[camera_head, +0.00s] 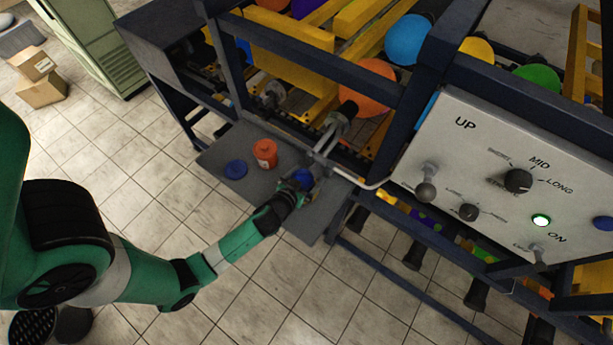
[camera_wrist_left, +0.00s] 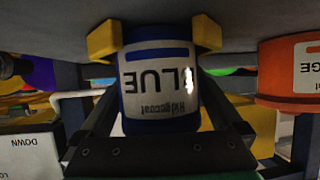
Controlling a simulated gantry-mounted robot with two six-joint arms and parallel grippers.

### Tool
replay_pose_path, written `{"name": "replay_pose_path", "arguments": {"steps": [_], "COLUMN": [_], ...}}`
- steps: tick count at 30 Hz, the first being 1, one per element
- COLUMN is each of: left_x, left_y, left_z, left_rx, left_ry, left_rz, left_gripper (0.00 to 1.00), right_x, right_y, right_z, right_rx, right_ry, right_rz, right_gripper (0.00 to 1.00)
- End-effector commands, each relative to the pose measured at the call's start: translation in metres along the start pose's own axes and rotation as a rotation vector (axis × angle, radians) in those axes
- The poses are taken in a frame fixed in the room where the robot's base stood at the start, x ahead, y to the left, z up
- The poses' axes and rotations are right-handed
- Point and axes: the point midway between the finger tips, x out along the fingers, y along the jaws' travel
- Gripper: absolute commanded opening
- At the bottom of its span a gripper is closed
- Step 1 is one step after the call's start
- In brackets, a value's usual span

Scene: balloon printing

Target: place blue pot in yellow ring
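The blue pot (camera_head: 303,179) is at the end of my left arm, over the right part of the grey shelf in the head view. In the left wrist view, its white label reads BLUE upside down (camera_wrist_left: 158,85). My left gripper (camera_head: 292,188) has dark fingers on both sides of the pot and appears shut on it. Yellow blocks (camera_wrist_left: 104,42) flank the pot beside the grey surface in the wrist view. I cannot tell whether they belong to the yellow ring or whether the pot is inside it. My right gripper is not in view.
The machine's dark frame (camera_head: 290,50) rises behind the shelf. A control panel (camera_head: 500,170) stands to the right. Floor tiles lie clear in front.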

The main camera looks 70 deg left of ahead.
Motion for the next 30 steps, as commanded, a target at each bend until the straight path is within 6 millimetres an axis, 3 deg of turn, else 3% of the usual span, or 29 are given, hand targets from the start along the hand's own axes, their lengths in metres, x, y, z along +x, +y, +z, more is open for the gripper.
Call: {"name": "replay_pose_path", "arguments": {"steps": [5,19,24,30], "left_x": [-0.009,-0.109,-0.121,-0.122], "left_y": [0.0,0.001,0.0,0.0], "left_z": [-0.003,-0.001,-0.002,-0.003], "left_rx": [0.001,0.004,0.001,0.0], "left_ry": [0.0,-0.001,0.0,0.0], "left_rz": [0.001,0.005,0.001,0.0], "left_gripper": [1.0,1.0,1.0,1.0], "right_x": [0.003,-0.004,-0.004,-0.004], "right_y": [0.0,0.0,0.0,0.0], "right_z": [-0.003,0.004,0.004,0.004], "right_rx": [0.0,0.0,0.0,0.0], "right_ry": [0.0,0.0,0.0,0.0], "right_rz": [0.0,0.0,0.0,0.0], "right_gripper": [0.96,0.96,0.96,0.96]}}
